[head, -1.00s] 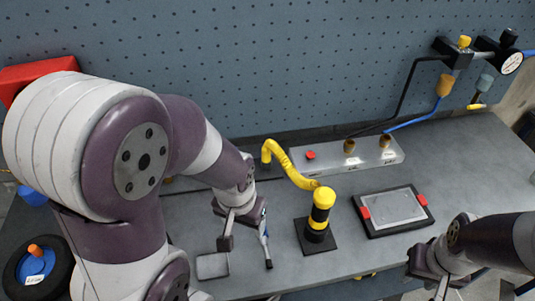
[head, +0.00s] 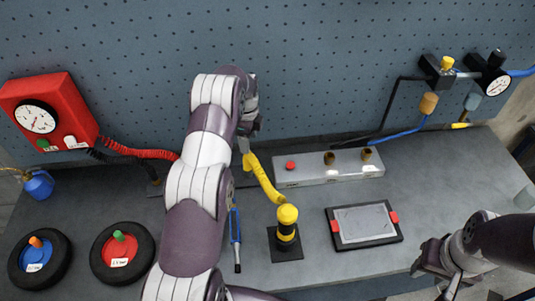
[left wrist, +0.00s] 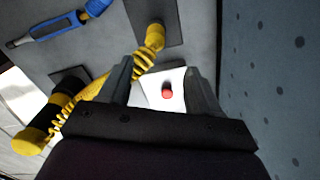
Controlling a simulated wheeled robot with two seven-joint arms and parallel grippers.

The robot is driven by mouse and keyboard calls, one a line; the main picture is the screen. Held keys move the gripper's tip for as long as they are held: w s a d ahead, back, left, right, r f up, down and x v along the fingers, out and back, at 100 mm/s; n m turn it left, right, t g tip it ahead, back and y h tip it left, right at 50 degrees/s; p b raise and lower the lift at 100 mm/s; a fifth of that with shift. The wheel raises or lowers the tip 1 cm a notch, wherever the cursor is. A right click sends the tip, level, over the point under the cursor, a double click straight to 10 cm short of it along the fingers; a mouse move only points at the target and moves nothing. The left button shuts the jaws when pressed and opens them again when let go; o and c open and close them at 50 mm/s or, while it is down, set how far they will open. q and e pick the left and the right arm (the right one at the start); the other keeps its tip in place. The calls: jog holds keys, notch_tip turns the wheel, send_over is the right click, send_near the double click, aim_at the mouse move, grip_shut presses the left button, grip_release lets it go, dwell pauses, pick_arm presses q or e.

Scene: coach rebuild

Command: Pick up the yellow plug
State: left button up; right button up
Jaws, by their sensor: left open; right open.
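The yellow plug seems to be the upright end of a yellow coiled hose; in the left wrist view the plug (left wrist: 155,36) stands on a dark plate. The hose (head: 263,180) runs from there to a yellow-and-black post (head: 287,222) on a black base. My left gripper (head: 243,146) is open above the back of the bench, near that hose end and partly covering it. In the left wrist view its open fingers (left wrist: 160,72) have the plug just beyond them, with nothing held. My right gripper (head: 432,262) is open and empty at the bench's front right.
A grey box (head: 328,174) with a red button and two brass fittings stands right of the hose. A blue-handled tool (head: 235,232) lies in front. A framed plate (head: 363,224) lies at right, two black wheels (head: 123,252) at left. The pegboard (head: 320,60) is close behind.

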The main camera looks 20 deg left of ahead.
aim_at(246, 157)
pick_arm(q)
jog(key=f+m+b, duration=0.1)
jog(key=b, duration=0.1)
jog(key=f+m+b, duration=0.2)
jog(key=s+a+f+m+b, duration=0.1)
jog(key=m+b, duration=0.1)
jog(key=shift+f, duration=0.25)
pick_arm(e)
notch_tip(246, 157, down, 6)
jog(key=s+a, duration=0.1)
pick_arm(q)
jog(key=f+p, duration=0.2)
jog(key=p, duration=0.1)
jog(key=shift+d+f, duration=0.2)
jog(key=f, duration=0.2)
jog(key=f+p, duration=0.1)
jog(key=shift+a+f, duration=0.25)
jog(key=shift+f, duration=0.15)
jog(key=shift+w+d+f, duration=0.1)
jog(key=shift+d, duration=0.05)
jog(key=c, duration=0.9)
grip_shut()
pick_arm(e)
jog(key=r, duration=0.4)
jog(key=shift+s+r, duration=0.25)
